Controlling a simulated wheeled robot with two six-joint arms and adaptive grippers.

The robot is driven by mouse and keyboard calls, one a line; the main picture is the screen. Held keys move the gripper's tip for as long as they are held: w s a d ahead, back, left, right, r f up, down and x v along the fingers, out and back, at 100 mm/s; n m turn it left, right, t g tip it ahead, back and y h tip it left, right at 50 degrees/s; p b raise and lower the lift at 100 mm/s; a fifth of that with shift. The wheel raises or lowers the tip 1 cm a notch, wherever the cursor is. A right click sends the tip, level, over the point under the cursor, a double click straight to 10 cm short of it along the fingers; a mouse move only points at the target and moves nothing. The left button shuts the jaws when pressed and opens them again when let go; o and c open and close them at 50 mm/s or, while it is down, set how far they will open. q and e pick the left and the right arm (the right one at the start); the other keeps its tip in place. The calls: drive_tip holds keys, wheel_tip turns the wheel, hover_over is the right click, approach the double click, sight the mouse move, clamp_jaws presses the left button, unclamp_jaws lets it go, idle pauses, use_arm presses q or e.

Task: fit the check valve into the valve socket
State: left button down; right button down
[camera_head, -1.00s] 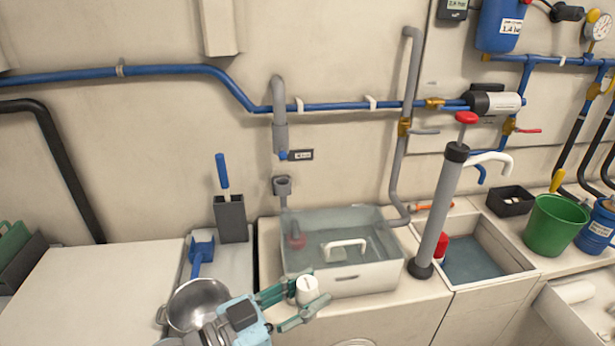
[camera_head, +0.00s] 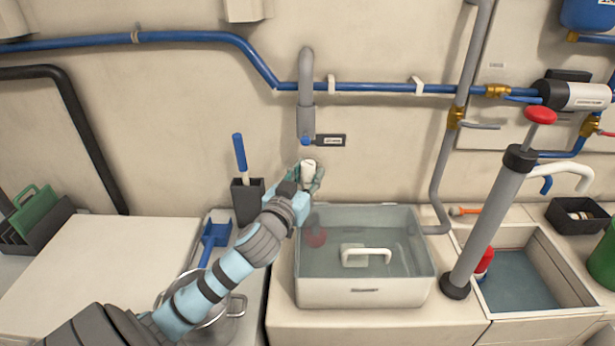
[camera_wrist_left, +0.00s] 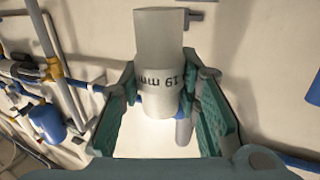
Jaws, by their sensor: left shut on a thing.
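My left gripper (camera_head: 306,180) is shut on the check valve (camera_head: 308,169), a short white cylinder. In the left wrist view the check valve (camera_wrist_left: 160,75) sits between the teal fingers (camera_wrist_left: 165,112), with "19 mm" printed on it, upside down in the picture. A gap shows between the valve and the blue tip. My right gripper is out of view.
A clear-sided water tank (camera_head: 366,290) with a white handle stands below the gripper. A hand pump (camera_head: 490,215) rises to its right beside a sink (camera_head: 545,312). A dark brush holder (camera_head: 247,202) stands close left of my wrist. A blue pipe (camera_head: 190,37) crosses the wall.

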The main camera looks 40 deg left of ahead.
use_arm(q)
drive_tip(key=shift+w+a+f, duration=0.1)
drive_tip(key=shift+a, duration=0.25)
drive_tip(key=shift+w+a+r+b, duration=0.25)
drive_tip(key=shift+w+a+b, duration=0.1)
drive_tip(key=shift+a, duration=0.1)
drive_tip(key=shift+w+a+b, duration=0.15)
drive_tip(key=shift+w+a, duration=0.7)
drive_tip(key=shift+w, duration=0.35)
drive_tip(key=shift+w+a+b, duration=0.1)
drive_tip(key=shift+w+a, duration=0.8)
drive_tip(key=shift+w, duration=0.3)
drive_tip(key=shift+w+a+b, duration=0.15)
drive_tip(key=shift+w+a, duration=0.7)
drive_tip(key=shift+w, duration=0.35)
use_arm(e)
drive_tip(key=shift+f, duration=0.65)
use_arm(q)
drive_tip(key=shift+s+p, duration=0.15)
drive_tip(key=shift+p, duration=0.15)
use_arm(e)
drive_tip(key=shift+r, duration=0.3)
